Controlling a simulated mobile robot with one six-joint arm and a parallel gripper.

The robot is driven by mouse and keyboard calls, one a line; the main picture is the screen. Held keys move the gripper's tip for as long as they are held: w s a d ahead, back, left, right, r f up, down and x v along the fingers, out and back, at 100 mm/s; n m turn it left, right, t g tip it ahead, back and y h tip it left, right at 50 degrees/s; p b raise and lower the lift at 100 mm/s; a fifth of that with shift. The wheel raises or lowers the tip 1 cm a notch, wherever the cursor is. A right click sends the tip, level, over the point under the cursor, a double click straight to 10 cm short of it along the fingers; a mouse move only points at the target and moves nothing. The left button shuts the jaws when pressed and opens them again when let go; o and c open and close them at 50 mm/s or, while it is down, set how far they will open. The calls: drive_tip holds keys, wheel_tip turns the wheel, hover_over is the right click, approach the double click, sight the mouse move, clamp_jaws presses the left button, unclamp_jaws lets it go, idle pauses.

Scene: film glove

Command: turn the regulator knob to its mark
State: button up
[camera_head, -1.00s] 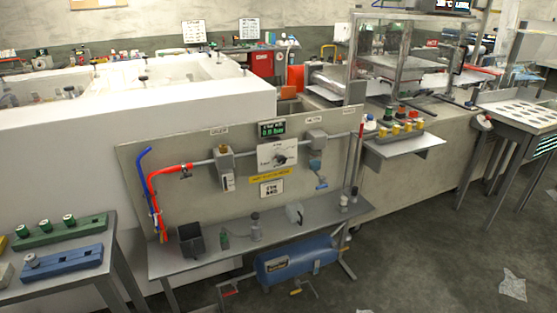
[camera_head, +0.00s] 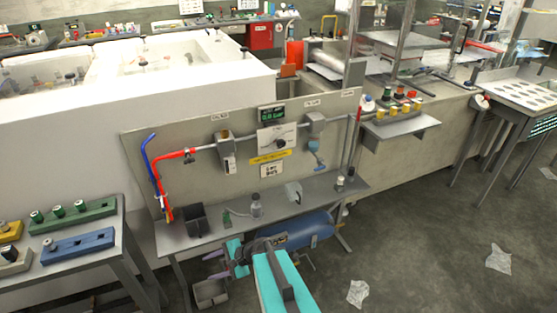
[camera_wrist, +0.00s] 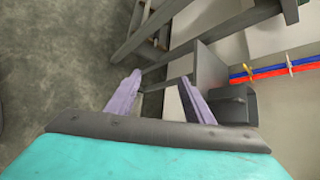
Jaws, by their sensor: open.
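The regulator knob (camera_head: 280,143) is a small dark knob on a white dial plate (camera_head: 268,136), mounted on the upright grey panel (camera_head: 190,138) in the head view. Its pointer and mark are too small to read. My gripper (camera_head: 213,263) is low in front of the bench, below and to the left of the knob and well apart from it. In the wrist view its two purple fingers (camera_wrist: 160,96) are spread with nothing between them. The knob is not in the wrist view.
A bench shelf (camera_head: 230,205) carries a dark bin (camera_head: 196,220) and small bottles. A blue tank (camera_head: 312,230) lies beneath it, partly hidden by my arm. Red and blue hoses (camera_head: 157,175) run at the panel's left. A side table (camera_head: 75,260) stands left; open floor (camera_head: 430,240) lies right.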

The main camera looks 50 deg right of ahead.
drive_tip(key=w+d+r+m+t+h+p, duration=0.1)
drive_tip(key=w+d+r+m+t, duration=0.15)
drive_tip(key=d+r, duration=0.3)
drive_tip(key=w+d+r+m+t+h+p, duration=0.1)
drive_tip(key=d+r+m+t+h, duration=0.1)
drive_tip(key=d+r+m, duration=0.4)
drive_tip(key=m+t+h+p, duration=0.4)
drive_tip(key=m+h, duration=0.6)
drive_tip(key=m, duration=0.2)
approach(282, 144)
drive_tip(key=shift+n+v, duration=0.25)
drive_tip(key=shift+v, duration=0.95)
drive_tip(key=shift+w, duration=0.2)
drive_tip(key=shift+p+x, duration=0.45)
drive_tip(key=shift+x, duration=6.3)
